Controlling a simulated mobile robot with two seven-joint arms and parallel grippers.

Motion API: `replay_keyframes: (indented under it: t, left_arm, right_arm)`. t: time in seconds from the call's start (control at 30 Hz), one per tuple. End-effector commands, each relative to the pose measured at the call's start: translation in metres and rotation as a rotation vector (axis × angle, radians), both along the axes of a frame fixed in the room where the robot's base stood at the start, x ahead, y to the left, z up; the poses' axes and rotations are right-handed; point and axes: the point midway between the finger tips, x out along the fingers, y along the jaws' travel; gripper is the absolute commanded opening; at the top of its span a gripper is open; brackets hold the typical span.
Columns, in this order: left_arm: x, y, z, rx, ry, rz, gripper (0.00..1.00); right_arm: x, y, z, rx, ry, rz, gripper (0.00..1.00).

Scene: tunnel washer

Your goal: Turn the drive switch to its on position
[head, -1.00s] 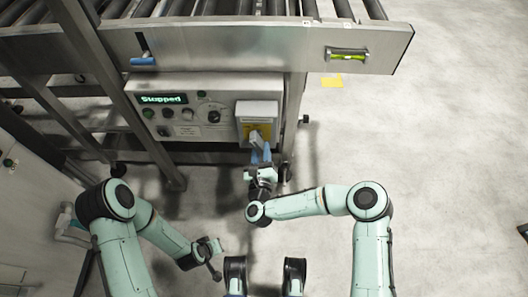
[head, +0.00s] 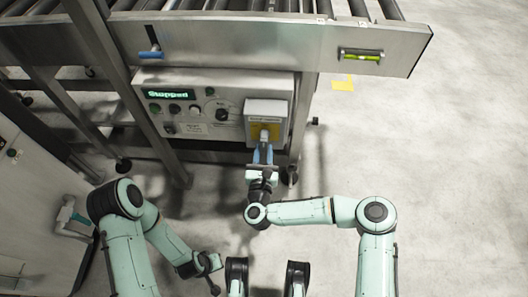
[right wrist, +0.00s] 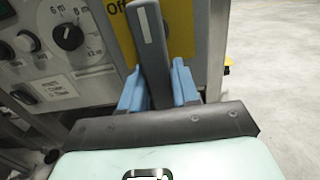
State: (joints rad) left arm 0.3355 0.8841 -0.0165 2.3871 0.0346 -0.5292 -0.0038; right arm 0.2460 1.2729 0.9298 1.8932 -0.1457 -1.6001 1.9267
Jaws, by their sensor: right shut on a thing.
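The drive switch is a grey box (head: 269,108) with a yellow plate at the right end of the control panel. In the right wrist view its dark grey handle (right wrist: 152,45) with a white line stands nearly upright, leaning slightly left at the top. "Off" shows on the yellow plate (right wrist: 180,28) left of the handle's top. My right gripper (head: 264,152) is at the handle; its blue fingers (right wrist: 158,88) are shut on either side of it. My left gripper (head: 209,264) hangs low, away from the panel; its jaws are too small to read.
The panel (head: 190,112) has a green display (head: 167,94) reading "Stopped", knobs and buttons. A roller conveyor with a steel side rail (head: 250,45) overhangs it. A steel post (head: 125,85) stands at the left. The floor (head: 430,170) at the right is clear.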

Motion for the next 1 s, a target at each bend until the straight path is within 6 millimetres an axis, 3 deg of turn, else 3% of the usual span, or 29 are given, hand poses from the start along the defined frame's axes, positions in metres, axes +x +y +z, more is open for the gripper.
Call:
replay_keyframes:
  t: [0.2, 0.23, 0.27, 0.67, 0.77, 1.0]
  left_arm:
    - [0.000, 0.000, 0.000, 0.000, 0.000, 0.000, 0.00]
    - [0.000, 0.000, 0.000, 0.000, 0.000, 0.000, 0.00]
    - [0.000, 0.000, 0.000, 0.000, 0.000, 0.000, 0.00]
    - [0.003, -0.001, 0.003, 0.001, -0.010, -0.001, 0.00]
    - [0.010, -0.002, 0.010, 0.001, -0.033, -0.002, 0.00]
    - [0.034, -0.005, 0.033, 0.006, -0.115, -0.006, 0.00]
  right_arm:
    - [-0.001, 0.001, 0.000, 0.006, 0.002, 0.002, 0.00]
    - [-0.001, 0.001, 0.000, 0.006, 0.002, 0.002, 0.40]
    - [-0.001, 0.001, 0.000, 0.006, 0.002, 0.002, 0.50]
    - [-0.007, 0.001, 0.000, 0.002, 0.002, 0.003, 0.51]
    - [-0.021, 0.001, 0.000, 0.003, 0.004, 0.005, 0.51]
    - [-0.076, 0.002, 0.001, 0.003, 0.005, 0.007, 0.51]
